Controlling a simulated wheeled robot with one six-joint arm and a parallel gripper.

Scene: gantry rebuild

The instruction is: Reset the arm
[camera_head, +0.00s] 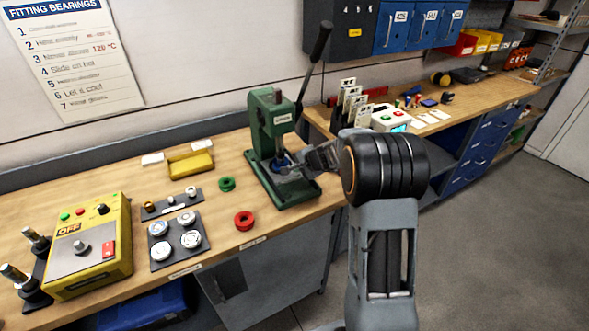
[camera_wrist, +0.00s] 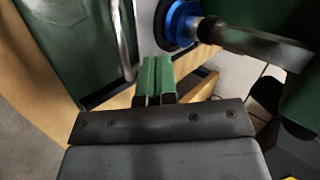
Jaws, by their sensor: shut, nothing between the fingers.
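My arm reaches in from the lower right of the head view to the green lever press (camera_head: 268,125). My gripper (camera_head: 303,166) is low beside the press, close to its base plate. In the wrist view my gripper (camera_wrist: 155,80) shows two narrow green-faced fingers side by side, shut with nothing held. A blue ring-like part (camera_wrist: 178,22) on the press sits just beyond the fingertips, with a metal shaft (camera_wrist: 255,45) to its right. The blue part also shows small in the head view (camera_head: 283,159). Whether my fingers touch the press cannot be told.
The press lever (camera_head: 314,60) stands up and leans right. On the wooden bench are a red ring (camera_head: 244,221), a green ring (camera_head: 227,184), a dark tray of bearings (camera_head: 179,254), a yellow control box (camera_head: 90,247) and a yellow bin (camera_head: 190,164). Open floor (camera_head: 490,230) lies right.

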